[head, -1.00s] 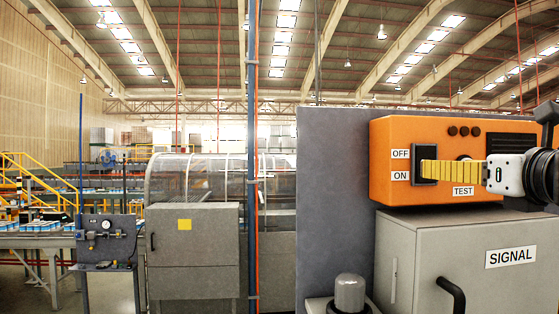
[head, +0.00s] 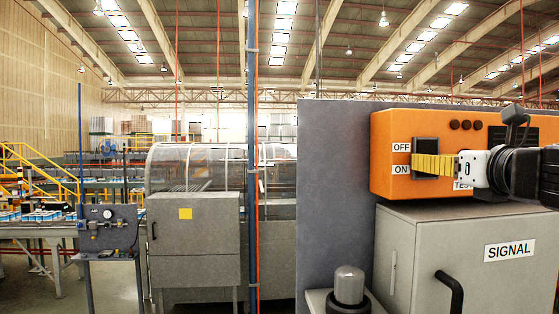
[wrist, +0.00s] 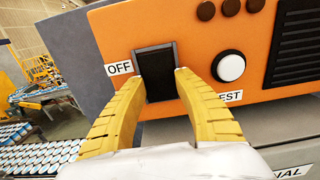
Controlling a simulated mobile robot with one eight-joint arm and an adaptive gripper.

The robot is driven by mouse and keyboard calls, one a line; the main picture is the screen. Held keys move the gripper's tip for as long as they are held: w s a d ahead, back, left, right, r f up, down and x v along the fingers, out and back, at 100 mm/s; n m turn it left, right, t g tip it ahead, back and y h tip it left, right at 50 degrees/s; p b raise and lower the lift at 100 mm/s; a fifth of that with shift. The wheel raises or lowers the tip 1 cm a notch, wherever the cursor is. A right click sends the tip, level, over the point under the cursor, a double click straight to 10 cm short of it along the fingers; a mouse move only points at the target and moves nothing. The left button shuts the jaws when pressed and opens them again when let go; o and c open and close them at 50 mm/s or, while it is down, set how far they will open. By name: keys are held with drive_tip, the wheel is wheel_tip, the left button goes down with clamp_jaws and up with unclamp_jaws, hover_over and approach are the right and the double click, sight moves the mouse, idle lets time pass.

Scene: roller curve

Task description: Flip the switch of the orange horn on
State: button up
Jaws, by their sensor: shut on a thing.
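The orange horn box (head: 385,135) stands on top of the grey signal cabinet at the right. The switch also shows in the wrist view (wrist: 157,70). My gripper (head: 415,164) reaches in from the right at the lower part of the switch. In the wrist view its yellow fingers (wrist: 160,78) lie on either side of the switch, shut on it. The fingers hide the switch's lower part in the head view, so its tilt is hard to tell.
A white round button (wrist: 228,67) is close beside the right finger. The grey signal cabinet (head: 402,240) with a black handle is below. A grey panel (head: 335,170) stands to the left, with a domed lamp (head: 349,285) in front. Free air lies left of it.

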drive_tip(key=f+t+b, duration=0.1)
drive_tip(key=b, duration=0.2)
drive_tip(key=shift+w+t, duration=0.1)
drive_tip(key=shift+t, duration=0.3)
drive_tip(key=shift+r+t+b, duration=0.2)
drive_tip(key=shift+t+b, duration=0.4)
drive_tip(key=shift+r, duration=0.1)
drive_tip(key=o, duration=1.2)
drive_tip(key=shift+w, duration=0.15)
